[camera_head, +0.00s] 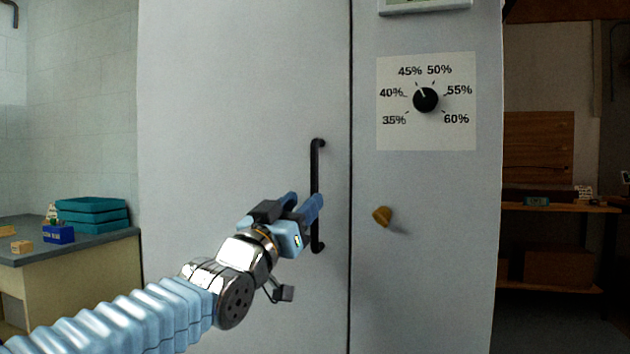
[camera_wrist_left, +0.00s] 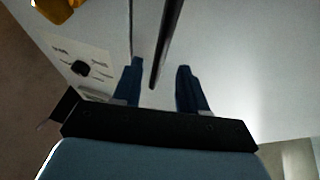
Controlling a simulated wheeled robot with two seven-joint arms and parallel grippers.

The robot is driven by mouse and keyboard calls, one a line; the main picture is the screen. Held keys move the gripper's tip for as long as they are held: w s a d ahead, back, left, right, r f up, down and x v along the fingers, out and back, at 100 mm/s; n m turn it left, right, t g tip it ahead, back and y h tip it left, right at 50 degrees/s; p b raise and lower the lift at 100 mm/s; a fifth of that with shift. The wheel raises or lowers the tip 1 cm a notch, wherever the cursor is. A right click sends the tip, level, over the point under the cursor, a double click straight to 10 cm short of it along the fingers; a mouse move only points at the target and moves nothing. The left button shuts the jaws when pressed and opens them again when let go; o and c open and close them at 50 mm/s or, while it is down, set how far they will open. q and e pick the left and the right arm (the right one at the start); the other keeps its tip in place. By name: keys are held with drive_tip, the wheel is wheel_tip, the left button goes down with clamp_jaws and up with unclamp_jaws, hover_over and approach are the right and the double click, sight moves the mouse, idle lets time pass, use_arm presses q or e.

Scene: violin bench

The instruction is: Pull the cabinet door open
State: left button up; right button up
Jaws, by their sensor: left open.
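The cabinet door (camera_head: 235,110) is a tall pale grey panel, shut flush along a dark vertical seam on its right. Its black bar handle (camera_head: 315,160) stands upright near that seam. My left gripper (camera_head: 306,204) is at the lower half of the handle, with its blue fingers open. In the left wrist view the handle (camera_wrist_left: 165,50) runs between the two spread fingers (camera_wrist_left: 158,82), and neither finger clearly touches it. My right gripper is in neither view.
Right of the seam are a humidity dial (camera_head: 426,100) and a brass-coloured knob (camera_head: 381,216). A counter (camera_head: 75,245) with teal boxes (camera_head: 92,215) stands at the left. Wooden shelves (camera_head: 560,207) are at the right.

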sight(312, 193)
use_arm(q)
drive_tip(key=p+x, duration=0.1)
drive_tip(key=x, duration=0.3)
drive_tip(key=shift+w+d+r+p, duration=0.1)
drive_tip(key=shift+w+r+p, duration=0.05)
drive_tip(key=shift+w+p, duration=0.15)
drive_tip(key=shift+w+d+r, duration=0.1)
drive_tip(key=shift+w+d, duration=0.15)
drive_tip(key=shift+w, duration=0.1)
clamp_jaws()
